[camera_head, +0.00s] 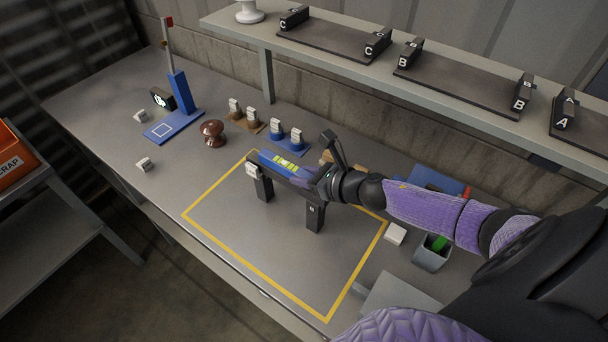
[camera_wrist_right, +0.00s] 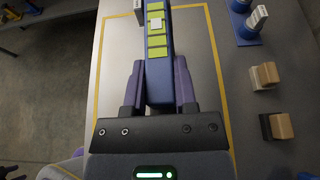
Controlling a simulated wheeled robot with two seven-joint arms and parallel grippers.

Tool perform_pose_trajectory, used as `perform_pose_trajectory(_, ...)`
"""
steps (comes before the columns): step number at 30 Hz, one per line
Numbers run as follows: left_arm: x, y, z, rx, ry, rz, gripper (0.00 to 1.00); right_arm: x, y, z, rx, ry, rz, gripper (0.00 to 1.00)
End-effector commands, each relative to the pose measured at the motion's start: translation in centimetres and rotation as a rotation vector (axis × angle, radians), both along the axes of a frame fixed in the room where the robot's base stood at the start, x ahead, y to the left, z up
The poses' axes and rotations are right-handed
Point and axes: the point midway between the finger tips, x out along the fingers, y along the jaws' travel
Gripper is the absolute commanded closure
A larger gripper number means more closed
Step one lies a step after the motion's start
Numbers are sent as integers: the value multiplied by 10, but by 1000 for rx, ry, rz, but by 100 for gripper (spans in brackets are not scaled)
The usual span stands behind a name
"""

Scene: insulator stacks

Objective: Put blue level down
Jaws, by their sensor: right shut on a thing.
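In the right wrist view the level (camera_wrist_right: 158,50) runs forward between the two fingers of the gripper (camera_wrist_right: 158,88). The fingers hide part of its sides.
A shelf (camera_head: 440,100) overhangs the back. The front of the yellow outline (camera_head: 270,292) is clear.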

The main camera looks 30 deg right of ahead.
Motion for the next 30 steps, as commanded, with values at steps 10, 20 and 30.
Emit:
perform_pose_trajectory(10,1,-8,-2,-12,-2,3,42,0,0,-2,0,0,0,30)
perform_pose_trajectory(20,1,-9,4,-15,-4,4,42,-13,-5,6,1,4,-1,30)
perform_pose_trajectory(30,1,-1,15,-2,-4,0,42,-74,-30,35,3,3,-2,30)
